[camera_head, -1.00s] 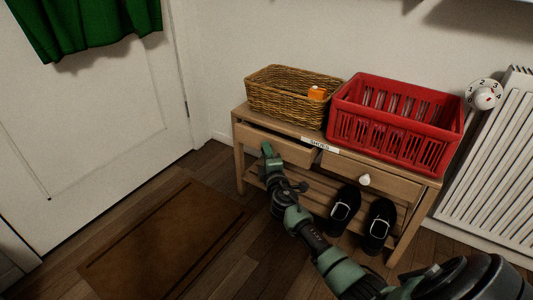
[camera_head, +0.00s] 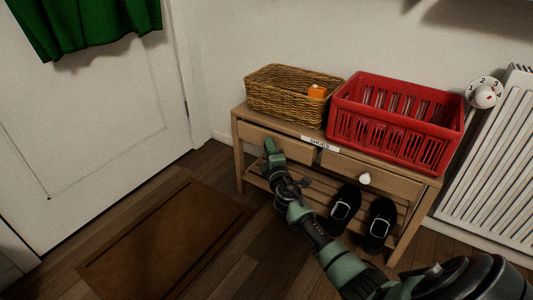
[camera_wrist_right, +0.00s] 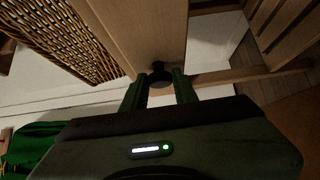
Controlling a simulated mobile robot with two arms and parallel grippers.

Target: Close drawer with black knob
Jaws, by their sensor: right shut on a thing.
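The left drawer (camera_head: 297,151) of the wooden shoe bench has its front level with the bench frame, or very close to it; a small gap cannot be ruled out. Its black knob (camera_wrist_right: 159,74) shows between my fingers in the right wrist view and is hidden behind the gripper in the head view. My right gripper (camera_head: 270,147) is at the drawer front, shut on the black knob; it also shows in the right wrist view (camera_wrist_right: 160,88). My left gripper is not in view.
The right drawer (camera_head: 385,181) has a white knob (camera_head: 364,179). A wicker basket (camera_head: 280,98) and a red crate (camera_head: 400,140) stand on the bench. Black shoes (camera_head: 345,208) rest on the lower rack. A radiator (camera_head: 495,160) is at the right, a brown doormat (camera_head: 165,235) at the left.

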